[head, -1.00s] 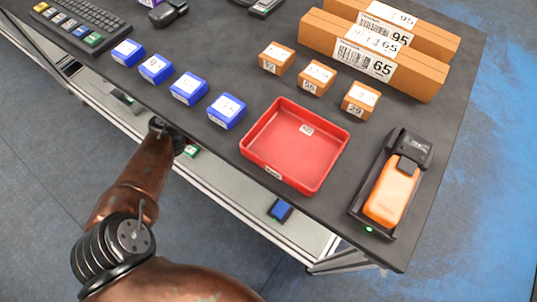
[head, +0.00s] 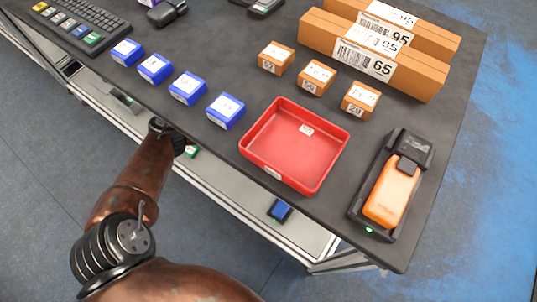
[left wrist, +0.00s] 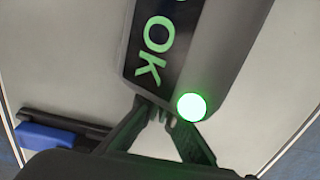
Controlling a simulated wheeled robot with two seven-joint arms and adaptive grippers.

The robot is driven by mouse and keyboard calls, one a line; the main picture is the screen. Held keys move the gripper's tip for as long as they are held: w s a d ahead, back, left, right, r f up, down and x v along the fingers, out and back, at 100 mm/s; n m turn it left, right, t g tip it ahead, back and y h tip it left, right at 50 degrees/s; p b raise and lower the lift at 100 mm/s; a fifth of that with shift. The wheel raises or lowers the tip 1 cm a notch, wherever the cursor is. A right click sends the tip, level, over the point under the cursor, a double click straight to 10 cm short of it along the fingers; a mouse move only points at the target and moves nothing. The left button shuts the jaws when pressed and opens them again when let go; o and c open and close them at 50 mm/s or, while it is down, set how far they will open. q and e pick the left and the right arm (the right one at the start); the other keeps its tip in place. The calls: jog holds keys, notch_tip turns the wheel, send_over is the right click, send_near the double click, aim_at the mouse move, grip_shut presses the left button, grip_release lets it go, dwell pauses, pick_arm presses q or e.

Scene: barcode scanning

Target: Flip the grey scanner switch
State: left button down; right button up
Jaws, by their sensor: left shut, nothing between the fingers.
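In the left wrist view a grey device (left wrist: 226,55) has a dark screen (left wrist: 150,48) with green "OK" lettering and a round, glowing green light (left wrist: 190,107) at its lower end. I cannot tell which part is its switch. My left gripper (left wrist: 166,113) is shut and empty, its fingertips at the device's lower edge beside the green light. I cannot tell whether they touch it. In the head view my left arm reaches to the table's front edge, and the gripper is mostly hidden there. An orange scanner (head: 392,190) lies in a black cradle (head: 357,205) at the right. My right gripper is not in view.
On the dark table (head: 235,55) are several blue boxes, a red tray (head: 268,166), small orange boxes (head: 316,76), long cartons (head: 362,62) and a keyboard (head: 75,20). A blue part (head: 280,210) sits below the front edge; a blue part also shows in the wrist view (left wrist: 50,137).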

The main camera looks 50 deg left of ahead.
pick_arm(q)
jog(key=shift+f+b, duration=0.3)
jog(key=shift+f, duration=0.4)
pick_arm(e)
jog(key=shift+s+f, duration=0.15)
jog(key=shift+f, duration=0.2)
pick_arm(q)
jog(key=shift+r, duration=0.15)
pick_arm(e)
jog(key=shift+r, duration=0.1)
pick_arm(q)
jog(key=shift+r+p, duration=0.75)
jog(key=shift+r, duration=0.2)
jog(key=shift+r+p, duration=1.6)
jog(key=shift+r, duration=0.9)
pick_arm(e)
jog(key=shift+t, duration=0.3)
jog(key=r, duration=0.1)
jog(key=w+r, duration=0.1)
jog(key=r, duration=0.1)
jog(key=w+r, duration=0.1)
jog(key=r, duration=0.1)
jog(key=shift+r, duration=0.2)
pick_arm(q)
jog(key=shift+f, duration=0.1)
